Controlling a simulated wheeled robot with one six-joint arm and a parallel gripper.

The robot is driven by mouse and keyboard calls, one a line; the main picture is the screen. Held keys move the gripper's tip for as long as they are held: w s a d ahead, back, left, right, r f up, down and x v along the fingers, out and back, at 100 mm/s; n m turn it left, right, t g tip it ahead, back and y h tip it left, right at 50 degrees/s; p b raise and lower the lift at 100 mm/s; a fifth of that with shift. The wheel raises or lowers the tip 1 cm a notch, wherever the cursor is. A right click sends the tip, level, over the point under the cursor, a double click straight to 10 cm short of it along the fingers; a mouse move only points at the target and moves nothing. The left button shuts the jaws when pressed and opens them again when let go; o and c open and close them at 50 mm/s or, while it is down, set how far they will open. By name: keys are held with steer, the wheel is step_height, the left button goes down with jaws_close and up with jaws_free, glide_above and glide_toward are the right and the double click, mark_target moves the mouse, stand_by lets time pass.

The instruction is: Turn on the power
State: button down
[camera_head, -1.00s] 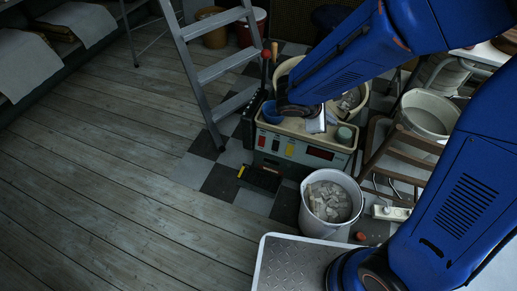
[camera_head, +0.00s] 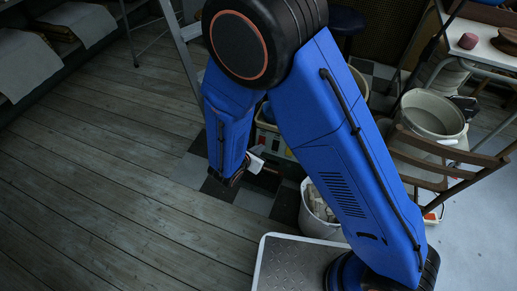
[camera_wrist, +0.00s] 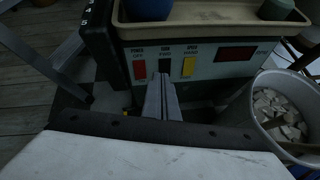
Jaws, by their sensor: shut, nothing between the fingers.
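The control box (camera_wrist: 222,68) stands ahead in the wrist view with its front panel facing me. The panel has a red switch (camera_wrist: 139,70) at left under a label that seems to read POWER OFF, a black switch (camera_wrist: 165,66) in the middle and a yellow one (camera_wrist: 188,67) at right. A red display (camera_wrist: 236,54) is further right. My gripper (camera_wrist: 163,80) is shut and empty, its tips just below the black switch in the picture; I cannot tell whether they touch the panel. In the head view my arm hides most of the box, and my gripper (camera_head: 257,160) is partly visible.
A bucket of plaster chunks (camera_wrist: 280,112) stands close at right. A grey ladder (camera_wrist: 42,58) is at left. A tray (camera_wrist: 215,29) with small vessels tops the box. A wooden chair (camera_head: 445,160) stands at right; the plank floor (camera_head: 110,180) at left is clear.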

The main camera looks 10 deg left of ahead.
mark_target(262, 141)
steer(key=s+a+f+n+y, duration=0.1)
steer(key=s+a+f+n, duration=0.1)
steer(key=s+a+f, duration=0.1)
step_height(262, 141, down, 2)
steer(key=shift+a+n+y, duration=0.3)
steer(key=shift+a+n, duration=0.1)
steer(key=shift+a, duration=0.25)
steer(key=w+r+x, duration=0.1)
steer(key=x, duration=1.2)
steer(key=shift+w+d, duration=0.15)
steer(key=shift+w, duration=0.1)
steer(key=shift+f, duration=0.15)
steer(key=shift+w+d+f, duration=0.1)
steer(key=shift+w, duration=0.05)
steer(key=shift+r, duration=0.8)
